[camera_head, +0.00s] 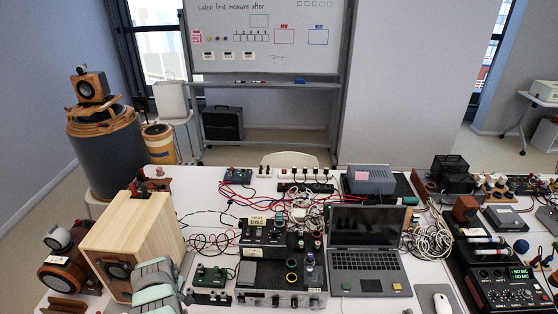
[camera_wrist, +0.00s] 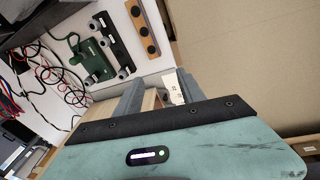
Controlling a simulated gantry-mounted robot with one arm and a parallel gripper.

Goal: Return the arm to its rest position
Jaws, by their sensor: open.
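My arm (camera_head: 155,281), with pale green and grey covers, reaches in at the bottom left of the head view, in front of the light wooden speaker box (camera_head: 143,232). Its fingertips cannot be made out there. In the wrist view my gripper (camera_wrist: 160,92) has its two grey fingers apart, with nothing held between them. A pale wooden surface and a small white label (camera_wrist: 174,88) show beyond the fingers. A large plain tan surface (camera_wrist: 245,55) fills the right of the wrist view, close to the gripper.
A green circuit board (camera_head: 211,274) lies right of the arm; it also shows in the wrist view (camera_wrist: 90,60). An amplifier (camera_head: 280,270), a laptop (camera_head: 367,262) and loose cables crowd the table. A round-driver speaker (camera_head: 65,265) stands at the left.

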